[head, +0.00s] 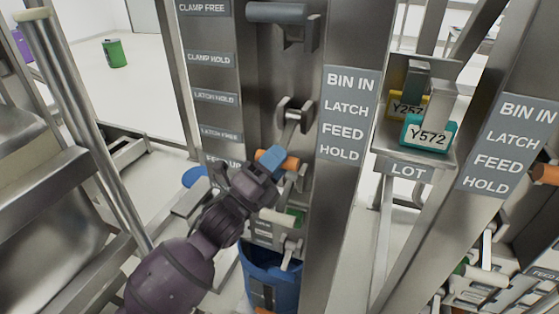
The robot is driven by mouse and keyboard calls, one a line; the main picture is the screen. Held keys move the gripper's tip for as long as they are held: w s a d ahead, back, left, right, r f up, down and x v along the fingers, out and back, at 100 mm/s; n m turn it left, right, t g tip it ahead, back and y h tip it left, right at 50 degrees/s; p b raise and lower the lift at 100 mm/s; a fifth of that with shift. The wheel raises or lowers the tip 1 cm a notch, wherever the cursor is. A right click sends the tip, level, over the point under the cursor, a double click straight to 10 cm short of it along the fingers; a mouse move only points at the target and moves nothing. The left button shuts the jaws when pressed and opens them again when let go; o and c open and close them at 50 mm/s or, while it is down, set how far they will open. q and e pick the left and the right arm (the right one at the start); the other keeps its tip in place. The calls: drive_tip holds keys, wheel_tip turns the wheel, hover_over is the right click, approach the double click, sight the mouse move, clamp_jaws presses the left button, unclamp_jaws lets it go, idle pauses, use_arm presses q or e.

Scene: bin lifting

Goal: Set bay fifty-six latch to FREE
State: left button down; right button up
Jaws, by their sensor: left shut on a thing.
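The latch lever has a bracket (294,112) on the steel column, and an arm runs down from it to an orange handle (291,163). My left gripper (270,158), with blue fingertips, is shut on this handle and hides part of it. The handle hangs below the bracket, a little lower in the picture than the LATCH FREE plate (221,134). The LATCH HOLD plate (215,97) is above that plate. No bay number is readable. My right gripper is not in view.
A grey bar handle (277,13) sits above. Below are a pale handle (283,217) and a blue bin (270,280). A shelf (409,170) marked LOT holds tags Y257 and Y572 (427,135). A second column with levers is at right, steel rails at left.

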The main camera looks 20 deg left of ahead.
use_arm(q)
drive_tip(key=shift+f+h, duration=0.15)
drive_tip(key=shift+h, duration=0.15)
drive_tip(key=c, duration=0.9)
unclamp_jaws()
drive_tip(key=shift+w, duration=0.1)
drive_tip(key=shift+o, duration=0.2)
drive_tip(key=v, duration=1.1)
drive_tip(key=shift+b, duration=0.35)
drive_tip(key=shift+d, duration=0.1)
